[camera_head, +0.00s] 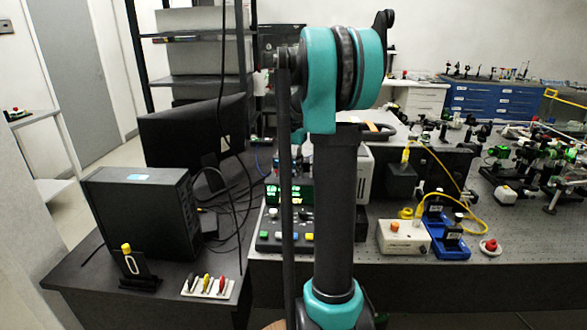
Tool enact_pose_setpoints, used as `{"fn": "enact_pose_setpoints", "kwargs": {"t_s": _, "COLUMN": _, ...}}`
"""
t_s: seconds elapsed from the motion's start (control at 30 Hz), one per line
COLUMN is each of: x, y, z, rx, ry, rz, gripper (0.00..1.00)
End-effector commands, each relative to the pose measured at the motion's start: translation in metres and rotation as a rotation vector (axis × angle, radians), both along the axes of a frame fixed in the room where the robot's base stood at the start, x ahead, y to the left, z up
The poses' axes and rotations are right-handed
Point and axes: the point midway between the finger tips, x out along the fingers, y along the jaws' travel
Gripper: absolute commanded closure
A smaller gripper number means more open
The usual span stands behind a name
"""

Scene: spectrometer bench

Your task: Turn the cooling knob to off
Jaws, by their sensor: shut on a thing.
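A control unit (272,240) with a lit green display (273,193) and a row of coloured buttons stands on the dark bench behind my arm. A dark round knob (305,214) shows on its panel, partly crowded by my arm. I cannot read its label, so I cannot tell whether it is the cooling knob or how it is set. My arm rises through the middle of the picture and covers much of the unit. My gripper is not visible, and its contact with any knob is hidden.
A black computer case (140,220) and a monitor (196,130) stand left. A small rack of coloured-handled tools (208,288) lies at the front. Right of my arm are a white box (404,238), blue mounts (447,236), a red button (490,247) and yellow cable.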

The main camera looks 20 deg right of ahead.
Motion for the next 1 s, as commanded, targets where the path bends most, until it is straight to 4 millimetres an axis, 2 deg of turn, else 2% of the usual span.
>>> {"fn": "enact_pose_setpoints", "kwargs": {"t_s": 0.37, "x": 0.0002, "y": 0.0002, "z": 0.0002, "rx": 0.000, "ry": 0.000, "rz": 0.104, "gripper": 1.00}}
{"fn": "enact_pose_setpoints", "kwargs": {"t_s": 1.0, "x": 0.0007, "y": 0.0009, "z": 0.0003, "rx": 0.000, "ry": 0.000, "rz": 0.622, "gripper": 1.00}}
